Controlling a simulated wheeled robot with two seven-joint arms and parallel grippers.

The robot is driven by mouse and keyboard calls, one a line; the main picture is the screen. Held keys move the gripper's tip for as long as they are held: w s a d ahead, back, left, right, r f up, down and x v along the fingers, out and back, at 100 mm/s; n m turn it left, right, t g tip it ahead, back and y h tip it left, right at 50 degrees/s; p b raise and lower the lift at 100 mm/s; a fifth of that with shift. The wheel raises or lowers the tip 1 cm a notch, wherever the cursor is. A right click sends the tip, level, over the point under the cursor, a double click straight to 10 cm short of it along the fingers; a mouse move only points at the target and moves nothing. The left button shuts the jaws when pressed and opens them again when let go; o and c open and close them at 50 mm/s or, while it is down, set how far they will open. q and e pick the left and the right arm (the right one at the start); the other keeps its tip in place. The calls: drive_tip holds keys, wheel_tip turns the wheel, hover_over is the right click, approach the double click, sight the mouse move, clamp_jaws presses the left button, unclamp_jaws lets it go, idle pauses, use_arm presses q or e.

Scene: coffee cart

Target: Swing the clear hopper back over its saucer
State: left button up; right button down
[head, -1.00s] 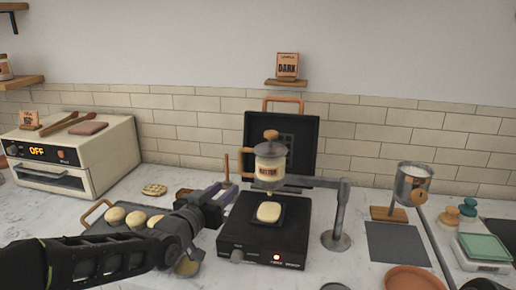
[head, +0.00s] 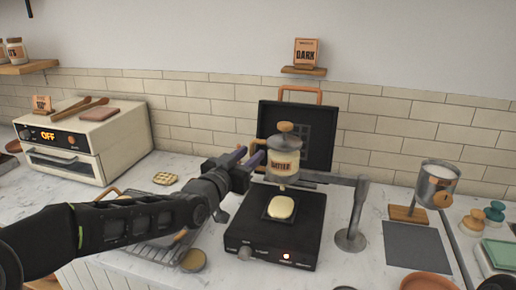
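The clear hopper (head: 284,160), labelled as batter, has a wooden knob lid and hangs from a grey swing arm (head: 325,179) on a post (head: 352,236). It is above the black griddle (head: 275,238), where a pale batter piece (head: 281,207) lies. A terracotta saucer (head: 428,282) is at the bottom right, partly cut off, with no hopper above it. My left gripper (head: 248,156) is just left of the hopper, at the height of its wooden side handle (head: 259,146). Its fingers look apart, with nothing clearly between them. My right gripper is out of view.
A black hinged panel (head: 293,132) stands behind the griddle. A tilted metal-and-clear container (head: 437,183) on a wooden stand is at right, behind a dark mat (head: 417,248). A toaster oven (head: 84,142) is at left. A wire rack (head: 155,243) lies below my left arm.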

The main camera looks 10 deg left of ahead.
use_arm(q)
drive_tip(key=p+x, duration=0.1)
drive_tip(key=x, duration=0.4)
drive_tip(key=shift+c, duration=0.4)
clamp_jaws()
idle(1.0)
